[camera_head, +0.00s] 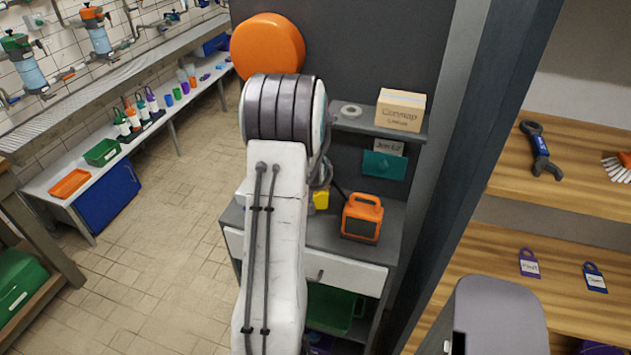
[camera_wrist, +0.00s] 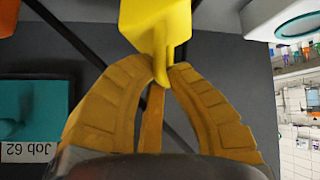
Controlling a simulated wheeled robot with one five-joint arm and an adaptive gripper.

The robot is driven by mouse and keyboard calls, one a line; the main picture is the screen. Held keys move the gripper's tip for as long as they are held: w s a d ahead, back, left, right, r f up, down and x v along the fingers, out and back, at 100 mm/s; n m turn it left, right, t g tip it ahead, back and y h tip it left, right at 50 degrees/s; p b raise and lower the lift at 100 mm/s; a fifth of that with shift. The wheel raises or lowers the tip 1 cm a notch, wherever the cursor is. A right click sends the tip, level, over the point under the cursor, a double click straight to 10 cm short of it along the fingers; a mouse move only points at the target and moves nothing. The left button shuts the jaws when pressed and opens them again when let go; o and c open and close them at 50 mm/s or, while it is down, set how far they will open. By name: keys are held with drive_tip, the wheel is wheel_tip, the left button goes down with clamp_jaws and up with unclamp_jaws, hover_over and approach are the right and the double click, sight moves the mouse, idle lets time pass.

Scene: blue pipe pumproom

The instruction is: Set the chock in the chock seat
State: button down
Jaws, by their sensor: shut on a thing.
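The yellow chock (camera_wrist: 155,22) is at the top of the wrist view, held at its narrow end between the fingertips of my gripper (camera_wrist: 163,78). My gripper is shut on it. In the head view a small yellow patch (camera_head: 320,200) shows just right of my arm, above the grey cabinet top; it looks like part of the chock. My arm hides the gripper and the rest of the chock in that view. I cannot make out the chock seat in either view, nor whether the chock touches anything.
An orange device (camera_head: 362,218) stands on the cabinet top (camera_head: 395,235), close right of the yellow patch. Above it is a shelf with a cardboard box (camera_head: 400,110) and a tape roll (camera_head: 351,110). A teal holder (camera_head: 385,165) hangs below the shelf. The tiled floor (camera_head: 170,230) at left is clear.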

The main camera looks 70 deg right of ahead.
drive_tip(key=shift+s+f, duration=0.1)
drive_tip(key=shift+f, duration=0.35)
drive_tip(key=shift+d+f, duration=0.25)
drive_tip(key=shift+d, duration=0.1)
drive_tip(key=shift+a+r, duration=0.1)
drive_tip(key=shift+a, duration=0.05)
drive_tip(key=c, duration=1.3)
unclamp_jaws()
drive_tip(key=shift+c, duration=0.2)
drive_tip(key=b+v, duration=0.1)
drive_tip(key=v, duration=1.1)
drive_tip(key=shift+b, duration=0.3)
drive_tip(key=shift+a, duration=0.1)
